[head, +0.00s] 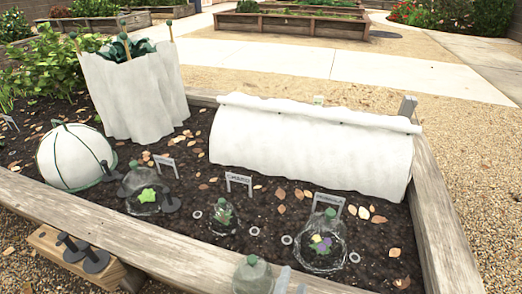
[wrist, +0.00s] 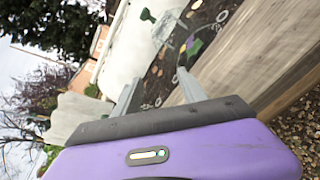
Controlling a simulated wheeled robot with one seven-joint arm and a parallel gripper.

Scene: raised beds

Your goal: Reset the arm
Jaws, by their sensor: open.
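My gripper (wrist: 157,82) shows in the wrist view as a purple body with a dark bar and two grey fingers. The fingers stand apart, with nothing seen between them. The view is tilted, with the bed's wooden edge running up to the right and sky at the left. In the head view I cannot clearly make out my gripper; small pale grey pieces at the bottom edge are cut off and hard to identify.
A wooden raised bed (head: 440,225) holds a white row cover (head: 310,148), a white wrapped plant (head: 137,95), a white dome (head: 72,157) and clear cloches (head: 322,242). Another clear cloche (head: 253,275) stands at the near edge. Dark pegs sit on a wooden block (head: 60,250).

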